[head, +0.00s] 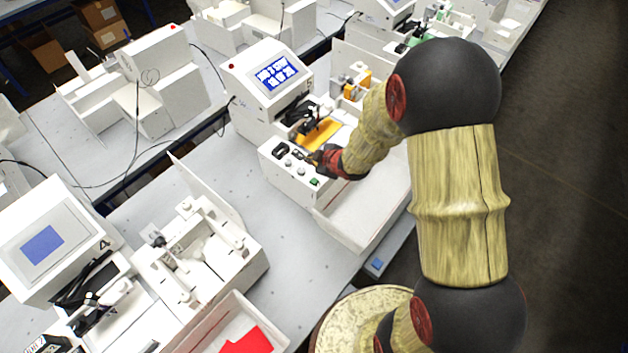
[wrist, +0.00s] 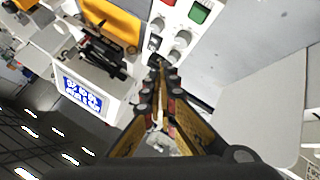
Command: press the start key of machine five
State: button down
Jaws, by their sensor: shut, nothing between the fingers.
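The middle machine (head: 255,108) has a tilted blue screen (head: 278,74) with white text. The middle machine's front panel (head: 275,170) holds a green key (head: 314,182), small round knobs and a dark rocker (head: 280,149). In the wrist view the green key (wrist: 199,12) is at the top, with a red key (wrist: 168,2) to its left. My gripper (head: 316,157) is shut and empty over the panel. Its tips (wrist: 157,62) are near the white knobs; contact cannot be told.
A yellow-orange piece (head: 320,133) lies in the machine behind my gripper. A white tray (head: 365,205) adjoins the panel on the right. Machine 4 (head: 45,245) stands at left, with a red sheet (head: 248,342) in its tray. Bare grey tabletop (head: 295,240) lies between them.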

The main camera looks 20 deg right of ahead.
aim_at(313, 182)
jog(key=shift+f, duration=0.1)
notch_tip(313, 182, down, 9)
jog(key=b, duration=0.7)
dwell(1.3)
jog(key=shift+f+b, duration=0.25)
jog(key=shift+b, duration=0.3)
jog(key=shift+f+b, duration=0.4)
jog(key=shift+f, duration=0.05)
dwell(0.4)
jog(key=shift+r, duration=0.1)
jog(key=shift+r+p, duration=0.65)
jog(key=shift+r, duration=0.15)
jog(key=shift+r, duration=0.1)
